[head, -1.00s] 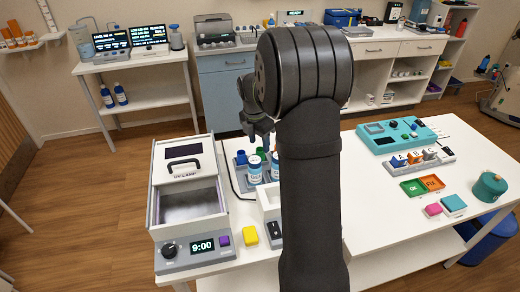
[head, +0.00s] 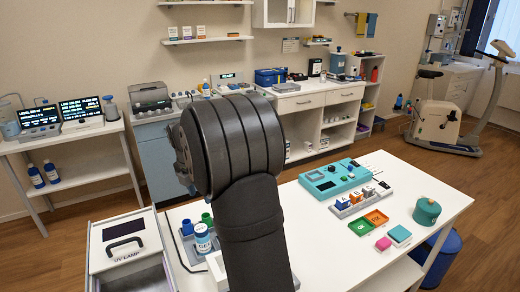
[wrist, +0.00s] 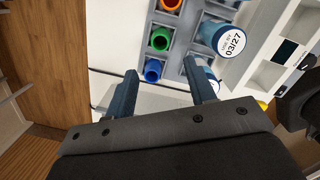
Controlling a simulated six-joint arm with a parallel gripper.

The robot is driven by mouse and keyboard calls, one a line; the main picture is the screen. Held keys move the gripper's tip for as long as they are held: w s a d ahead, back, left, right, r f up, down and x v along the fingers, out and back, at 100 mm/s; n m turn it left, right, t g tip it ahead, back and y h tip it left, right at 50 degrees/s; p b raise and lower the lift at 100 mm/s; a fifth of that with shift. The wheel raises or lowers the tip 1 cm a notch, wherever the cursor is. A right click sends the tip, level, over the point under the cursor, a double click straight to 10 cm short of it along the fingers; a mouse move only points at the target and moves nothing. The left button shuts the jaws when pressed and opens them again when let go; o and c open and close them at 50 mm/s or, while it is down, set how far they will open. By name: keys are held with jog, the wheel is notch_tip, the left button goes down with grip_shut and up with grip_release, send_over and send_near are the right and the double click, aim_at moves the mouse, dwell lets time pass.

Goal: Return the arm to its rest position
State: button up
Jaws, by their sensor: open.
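My gripper (wrist: 160,68) is open in the wrist view, with two blue-grey fingers apart and nothing between them. Beyond the fingers is a grey rack (wrist: 180,48) holding a blue cap (wrist: 152,70), a green cap (wrist: 159,40) and an orange cap (wrist: 171,5). In the head view my dark arm fills the centre and hides the fingers. The labelled bottle (head: 203,240) shows left of my arm.
A UV lamp box (head: 125,245) stands at the table's left. On the white table (head: 345,245), right of my arm, are a teal device (head: 333,178), a row of lettered blocks (head: 358,200), green and orange trays (head: 368,222) and a teal pot (head: 427,211).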

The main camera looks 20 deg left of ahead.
jog(key=f, duration=0.3)
jog(key=w+f, duration=0.1)
jog(key=f, duration=0.7)
jog(key=shift+w+d+f, duration=0.15)
jog(key=shift+d, duration=0.05)
notch_tip(320, 180, up, 2)
jog(key=shift+r, duration=0.8)
